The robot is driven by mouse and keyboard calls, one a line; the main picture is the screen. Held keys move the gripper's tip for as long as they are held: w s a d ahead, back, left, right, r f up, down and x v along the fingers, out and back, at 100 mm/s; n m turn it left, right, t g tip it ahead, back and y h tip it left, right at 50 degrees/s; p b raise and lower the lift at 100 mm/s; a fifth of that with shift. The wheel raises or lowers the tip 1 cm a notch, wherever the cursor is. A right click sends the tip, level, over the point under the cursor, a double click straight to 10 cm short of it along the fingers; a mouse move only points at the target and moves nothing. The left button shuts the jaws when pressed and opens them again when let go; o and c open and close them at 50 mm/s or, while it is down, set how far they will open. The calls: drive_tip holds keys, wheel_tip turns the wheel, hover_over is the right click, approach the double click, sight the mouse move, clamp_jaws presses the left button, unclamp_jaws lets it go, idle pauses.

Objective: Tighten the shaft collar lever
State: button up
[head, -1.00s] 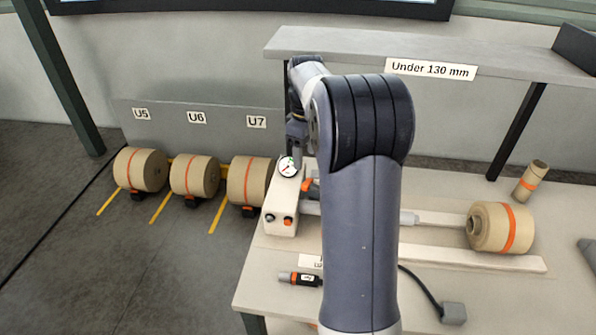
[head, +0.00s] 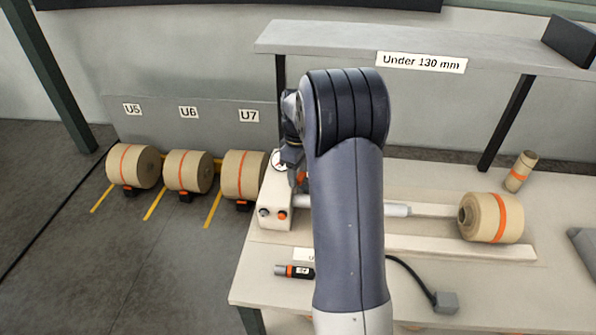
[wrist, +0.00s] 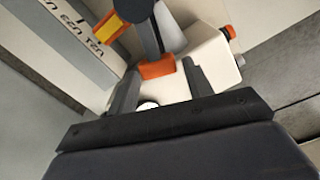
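The lever shows as an orange tip (wrist: 157,69) in the wrist view, on a dark grey piece by the pale shaft. My gripper (wrist: 161,68) is open, its two dark fingers either side of the orange tip; I cannot tell whether they touch it. In the head view my gripper (head: 291,160) is low over the white housing (head: 272,195), beside the orange lever (head: 301,178). My arm hides much of the collar there. The shaft (head: 400,209) runs right from the housing.
A kraft roll (head: 490,217) lies at the shaft's right end. A shelf (head: 330,42) spans above the bench. A small cardboard tube (head: 521,170) stands at the right, and a black-and-orange tool (head: 294,271) lies in front.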

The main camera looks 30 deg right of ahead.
clamp_jaws()
idle(0.3)
drive_tip(key=shift+d, duration=0.1)
drive_tip(key=d+m+p, duration=0.1)
drive_tip(key=d+m, duration=0.7)
drive_tip(key=m, duration=0.6)
drive_tip(key=shift+d+p, duration=0.15)
drive_tip(key=shift+p, duration=0.2)
drive_tip(key=shift+w, duration=0.1)
idle(0.4)
drive_tip(key=shift+o, duration=1.2)
unclamp_jaws()
